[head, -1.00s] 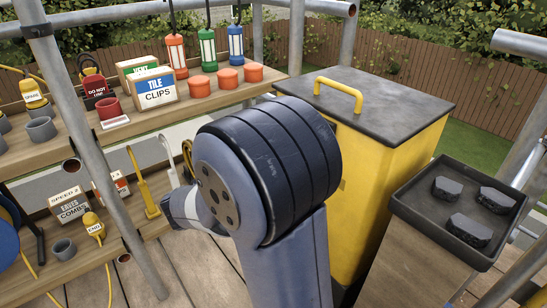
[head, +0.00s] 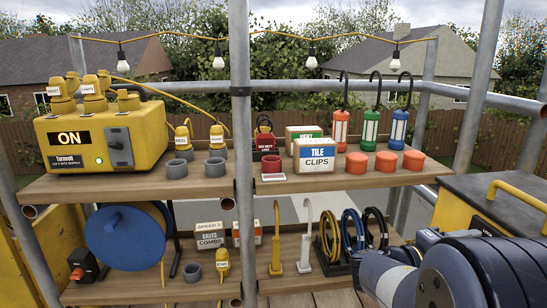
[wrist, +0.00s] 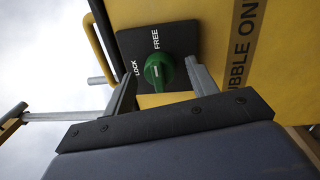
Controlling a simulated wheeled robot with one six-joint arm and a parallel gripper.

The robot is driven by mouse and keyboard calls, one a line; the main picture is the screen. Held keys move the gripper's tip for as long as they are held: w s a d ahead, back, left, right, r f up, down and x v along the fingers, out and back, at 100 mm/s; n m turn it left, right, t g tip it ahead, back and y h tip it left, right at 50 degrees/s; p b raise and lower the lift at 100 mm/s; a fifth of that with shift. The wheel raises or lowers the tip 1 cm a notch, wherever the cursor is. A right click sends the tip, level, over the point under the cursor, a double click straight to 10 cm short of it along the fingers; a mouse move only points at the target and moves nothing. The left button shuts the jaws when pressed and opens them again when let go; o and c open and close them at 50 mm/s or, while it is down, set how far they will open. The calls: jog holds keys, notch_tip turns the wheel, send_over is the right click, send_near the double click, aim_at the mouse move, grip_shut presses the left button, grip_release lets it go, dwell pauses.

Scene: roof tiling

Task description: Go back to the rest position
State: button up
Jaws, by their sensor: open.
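My gripper (wrist: 163,72) shows in the wrist view, its two fingers spread apart and nothing clamped between them. A green knob (wrist: 158,72) on a dark plate (wrist: 182,42) lies between the fingers or just beyond them; I cannot tell whether they touch it. The plate reads LOCK and FREE and sits on a yellow bin wall (wrist: 225,50). In the head view my arm fills the lower right corner, and my gripper is hidden there.
The yellow bin's dark lid (head: 490,208) with a yellow handle (head: 520,195) is at the right. An upper shelf (head: 330,183) holds a yellow power box (head: 105,135), a TILE CLIPS box (head: 316,156) and orange cups. Steel scaffold poles (head: 242,120) stand in front.

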jog(key=shift+d, duration=0.4)
jog(key=shift+a, duration=0.15)
jog(key=a+p, duration=0.2)
jog(key=a, duration=0.8)
jog(key=d+b, duration=0.2)
jog(key=d, duration=0.8)
jog(key=shift+d, duration=0.25)
jog(key=n+p, duration=0.6)
jog(key=p, duration=0.2)
jog(key=n+t+p, duration=0.1)
jog(key=n+p, duration=0.5)
jog(key=p, duration=0.3)
jog(key=n+y+p, duration=0.1)
jog(key=n+p, duration=0.5)
jog(key=p, duration=0.3)
jog(key=shift+a+r+n, duration=0.1)
jog(key=shift+r+n, duration=0.2)
jog(key=shift+r, duration=0.05)
